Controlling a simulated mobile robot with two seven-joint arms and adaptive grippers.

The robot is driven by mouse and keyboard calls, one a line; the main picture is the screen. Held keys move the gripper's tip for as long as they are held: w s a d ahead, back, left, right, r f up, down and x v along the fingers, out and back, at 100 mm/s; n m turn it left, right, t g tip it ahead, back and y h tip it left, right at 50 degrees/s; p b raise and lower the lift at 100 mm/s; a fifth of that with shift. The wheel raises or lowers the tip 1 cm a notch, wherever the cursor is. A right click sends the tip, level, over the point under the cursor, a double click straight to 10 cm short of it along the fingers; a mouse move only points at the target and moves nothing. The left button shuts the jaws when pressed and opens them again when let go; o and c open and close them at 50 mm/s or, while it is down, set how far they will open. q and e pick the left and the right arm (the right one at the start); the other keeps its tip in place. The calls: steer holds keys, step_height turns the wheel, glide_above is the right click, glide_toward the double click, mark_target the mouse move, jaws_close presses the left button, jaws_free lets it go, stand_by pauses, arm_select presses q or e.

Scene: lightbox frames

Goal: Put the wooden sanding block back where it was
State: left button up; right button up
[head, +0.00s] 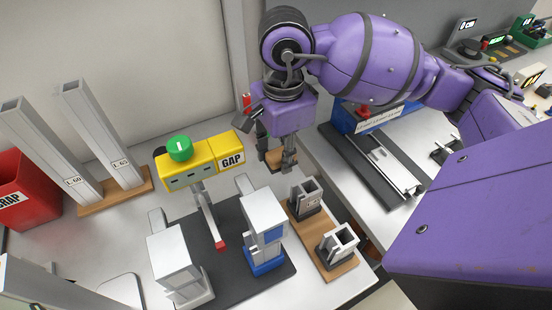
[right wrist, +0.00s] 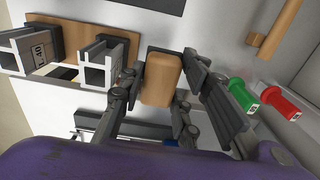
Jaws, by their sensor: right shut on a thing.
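The wooden sanding block (right wrist: 163,78) is a tan block with rounded edges, and it sits between the fingers of my right gripper (right wrist: 160,108) in the right wrist view. My right gripper (head: 277,150) also shows in the head view, pointing down over the bench behind the short-tube board, shut on the block. Part of the block (head: 276,158) shows between the fingers there. I cannot tell whether its underside touches the bench. My left gripper is not in view.
A wooden board (head: 323,249) with short square tubes stands close in front of the gripper. The yellow GAP box (head: 200,163) is to the left. A green handle (right wrist: 242,96) and a red handle (right wrist: 280,102) lie beside the right gripper. A gap separates the benches at right.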

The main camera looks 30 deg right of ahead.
steer(key=w+f, duration=0.1)
steer(key=f, duration=0.1)
steer(key=w+d+f, duration=0.1)
steer(key=w+f, duration=0.2)
steer(key=w, duration=0.1)
steer(key=shift+d+f, duration=0.4)
steer(key=shift+w+d+f, duration=0.1)
steer(key=shift+w+f, duration=0.05)
steer(key=shift+f, duration=0.75)
steer(key=shift+w+f, duration=0.1)
steer(key=shift+f, duration=0.8)
steer(key=shift+f, duration=0.1)
steer(key=shift+f, duration=0.15)
steer(key=o, duration=1.2)
step_height(320, 180, up, 13)
steer(key=shift+f, duration=0.2)
